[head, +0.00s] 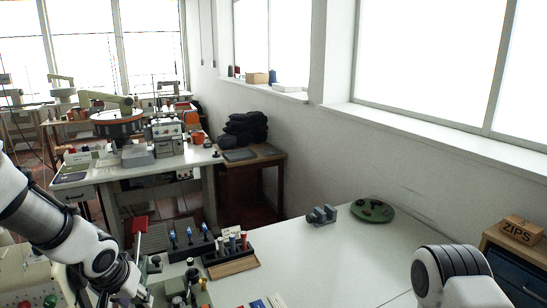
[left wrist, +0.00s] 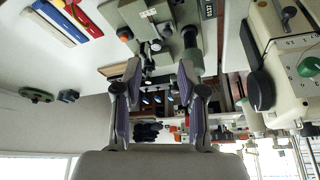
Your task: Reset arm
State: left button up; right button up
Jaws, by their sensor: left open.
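My left arm comes in from the left in the head view, and its gripper (head: 143,290) is low over the near left part of the white table (head: 330,262). In the left wrist view the left gripper (left wrist: 160,84) shows with its two fingers apart and nothing between them. A grey-green machine (left wrist: 150,32) lies beyond the fingertips there. My right arm shows only as a white and black link at the lower right of the head view; its gripper is out of the picture.
Racks with blue-topped tools (head: 190,241) and spools (head: 232,246) stand close to the left gripper. A grey block (head: 321,215) and a green dish (head: 373,210) sit near the wall. A ZIPS box (head: 520,230) stands at right. The table's middle is clear.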

pick_arm(q)
jog(key=s+f+g+b, duration=0.1)
jog(key=s+f+b, duration=0.1)
jog(key=f, duration=0.5)
jog(key=s+f+g+b, duration=0.1)
jog(key=s+f+g, duration=0.15)
jog(key=f, duration=0.45)
jog(key=s+d+f+n+g+h+b, duration=0.15)
jog(key=s+f+b, duration=0.25)
jog(key=s+f, duration=1)
jog(key=s+d+f+m+g+y+b, duration=0.1)
jog(key=s+d+f+g+b, duration=0.15)
jog(key=s+f, duration=1.1)
jog(key=w+t, duration=0.2)
jog(key=w+r+t, duration=0.1)
jog(key=w, duration=0.1)
jog(key=shift+a, duration=0.35)
pick_arm(e)
notch_tip(320, 180, down, 10)
jog(key=shift+s, duration=0.2)
